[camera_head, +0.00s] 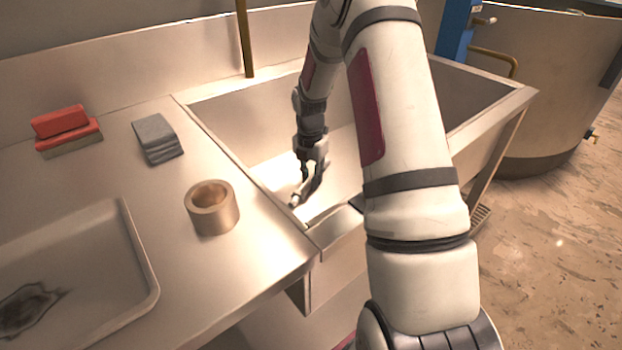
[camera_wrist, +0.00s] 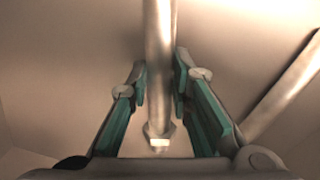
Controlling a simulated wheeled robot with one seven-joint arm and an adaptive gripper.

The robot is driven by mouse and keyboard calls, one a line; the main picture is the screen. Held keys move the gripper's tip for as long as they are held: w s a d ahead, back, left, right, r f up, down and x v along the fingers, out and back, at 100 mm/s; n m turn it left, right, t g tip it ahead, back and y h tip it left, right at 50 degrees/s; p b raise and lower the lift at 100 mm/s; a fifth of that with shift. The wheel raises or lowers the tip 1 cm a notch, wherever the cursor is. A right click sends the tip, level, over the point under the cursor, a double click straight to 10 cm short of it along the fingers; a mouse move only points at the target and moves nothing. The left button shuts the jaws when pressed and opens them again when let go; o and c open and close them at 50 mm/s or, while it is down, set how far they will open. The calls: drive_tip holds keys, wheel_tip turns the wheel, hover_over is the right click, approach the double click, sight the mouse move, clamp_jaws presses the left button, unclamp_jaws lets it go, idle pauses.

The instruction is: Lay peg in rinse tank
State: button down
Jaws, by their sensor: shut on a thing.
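The rinse tank (camera_head: 240,115) is a deep, open metal basin behind and right of the counter in the head view. My gripper (camera_head: 308,184) reaches down inside it, close to its near left wall. In the wrist view my gripper (camera_wrist: 160,84) is shut on the peg (camera_wrist: 160,45), a long, smooth metal rod with a wider, nut-like end. The peg runs between the green-padded fingers, with the wide end toward the palm. Its far end runs out of the wrist picture. In the head view the peg is hard to tell from the fingers.
A brass pipe (camera_head: 244,40) rises behind the tank. A large round vessel (camera_head: 550,85) stands right.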

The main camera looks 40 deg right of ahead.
drive_tip(key=c, duration=1.5)
unclamp_jaws()
drive_tip(key=shift+o, duration=0.2)
drive_tip(key=shift+r, duration=0.1)
